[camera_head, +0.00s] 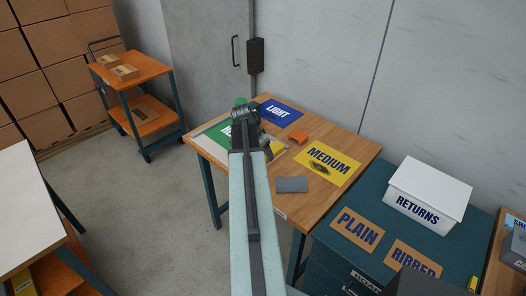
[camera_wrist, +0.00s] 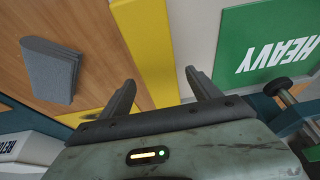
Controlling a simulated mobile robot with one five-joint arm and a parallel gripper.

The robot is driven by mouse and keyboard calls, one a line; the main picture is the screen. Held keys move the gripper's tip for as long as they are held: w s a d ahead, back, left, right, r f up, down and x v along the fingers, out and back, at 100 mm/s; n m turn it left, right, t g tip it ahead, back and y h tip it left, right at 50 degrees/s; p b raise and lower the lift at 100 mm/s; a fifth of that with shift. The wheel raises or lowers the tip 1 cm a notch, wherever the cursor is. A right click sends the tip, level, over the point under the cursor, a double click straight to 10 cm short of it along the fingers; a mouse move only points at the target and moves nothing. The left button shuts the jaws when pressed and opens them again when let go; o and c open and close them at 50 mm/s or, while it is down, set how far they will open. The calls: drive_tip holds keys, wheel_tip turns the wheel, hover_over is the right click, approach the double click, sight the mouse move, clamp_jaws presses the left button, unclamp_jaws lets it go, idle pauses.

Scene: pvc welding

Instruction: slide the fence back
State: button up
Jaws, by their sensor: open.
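My gripper (camera_wrist: 160,80) is open, its two dark fingers apart with nothing held between them. A long yellow bar (camera_wrist: 147,40) runs between and beyond the fingertips in the wrist view; I cannot tell for certain whether it is the fence, or whether the fingers touch it. A small yellow part (camera_head: 278,148) shows beside my arm's end in the head view. The green HEAVY panel (camera_wrist: 268,42) lies to the right of the bar, on a pale surface. My arm hides part of this area in the head view.
The wooden table (camera_head: 325,136) also bears a blue LIGHT mat (camera_head: 281,112), a yellow MEDIUM mat (camera_head: 328,166), an orange block (camera_head: 298,138) and a grey piece (camera_head: 292,184). A dark knob (camera_wrist: 278,87) stands near the HEAVY panel. A RETURNS box (camera_head: 430,188) is at right.

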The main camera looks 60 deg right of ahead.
drive_tip(key=p+v, duration=0.4)
drive_tip(key=v, duration=0.2)
drive_tip(key=shift+s+r+p, duration=0.1)
drive_tip(key=shift+r+p, duration=0.05)
drive_tip(key=shift+p, duration=0.2)
drive_tip(key=w+a+n+t, duration=0.1)
drive_tip(key=w+a+n, duration=0.2)
drive_tip(key=w+a, duration=1.1)
drive_tip(key=w+a+n+t, duration=0.1)
drive_tip(key=w+a+n, duration=0.15)
drive_tip(key=a, duration=0.35)
drive_tip(key=w+a+f+n+y, duration=0.1)
drive_tip(key=w+a, duration=0.3)
drive_tip(key=a, duration=0.3)
drive_tip(key=w+a+n+t, duration=0.1)
drive_tip(key=w+a+n, duration=0.1)
drive_tip(key=w+a, duration=0.3)
drive_tip(key=s+a+n+y, duration=0.1)
drive_tip(key=a+n, duration=0.3)
drive_tip(key=a, duration=0.4)
drive_tip(key=s+a+n+g+y, duration=0.1)
drive_tip(key=s+a+n, duration=0.2)
drive_tip(key=a, duration=0.6)
drive_tip(key=s+a+f+n+y, duration=0.1)
drive_tip(key=s+a+n, duration=0.1)
drive_tip(key=a+n, duration=0.3)
drive_tip(key=a, duration=0.4)
drive_tip(key=shift+s+a+g, duration=0.2)
drive_tip(key=shift+s+g, duration=0.15)
drive_tip(key=shift+g, duration=0.05)
